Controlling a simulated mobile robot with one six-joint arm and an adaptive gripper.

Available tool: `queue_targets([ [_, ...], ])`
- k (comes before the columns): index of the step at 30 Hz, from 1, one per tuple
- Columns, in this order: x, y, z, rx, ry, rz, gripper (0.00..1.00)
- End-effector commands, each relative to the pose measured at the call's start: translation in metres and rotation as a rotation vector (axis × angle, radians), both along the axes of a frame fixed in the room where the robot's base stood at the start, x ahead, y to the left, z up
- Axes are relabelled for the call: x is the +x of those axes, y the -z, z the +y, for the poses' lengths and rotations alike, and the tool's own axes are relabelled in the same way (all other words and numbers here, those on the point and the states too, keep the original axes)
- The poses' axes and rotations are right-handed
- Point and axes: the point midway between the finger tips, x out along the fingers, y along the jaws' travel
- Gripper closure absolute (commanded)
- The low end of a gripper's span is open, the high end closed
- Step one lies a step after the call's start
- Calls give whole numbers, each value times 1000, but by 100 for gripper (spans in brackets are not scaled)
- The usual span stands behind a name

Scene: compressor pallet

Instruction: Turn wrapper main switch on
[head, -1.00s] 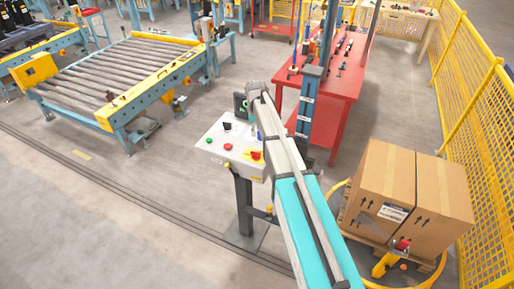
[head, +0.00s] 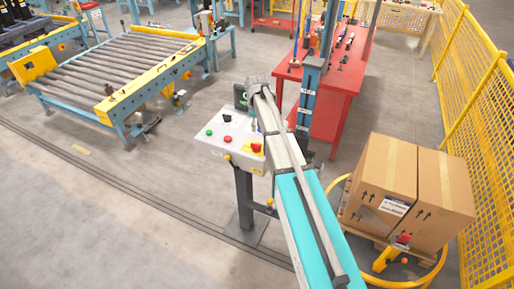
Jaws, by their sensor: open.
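The control panel (head: 212,142) is a light grey sloping box on a dark post. Its top carries a black knob (head: 227,118), a green button (head: 209,132), a red button (head: 227,139) and a red stop button on yellow (head: 256,147). I cannot tell which control is the main switch. My arm reaches from the bottom right to the panel's right side. My gripper (head: 250,122) is at the arm's far end, above the panel's back right part. It is open and mostly hidden behind my arm. I see nothing held, and contact with the panel cannot be told.
Two cardboard boxes (head: 412,188) stand on a pallet inside a yellow ring at the right. A yellow mesh fence (head: 485,120) runs along the right. A red table (head: 338,82) with tools stands behind. A roller conveyor (head: 115,68) is at upper left. The left foreground floor is clear.

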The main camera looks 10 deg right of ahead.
Motion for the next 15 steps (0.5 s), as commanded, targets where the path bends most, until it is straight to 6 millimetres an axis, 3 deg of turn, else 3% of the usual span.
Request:
queue_targets([
  [15,0,44,-1,0,1,0,44],
])
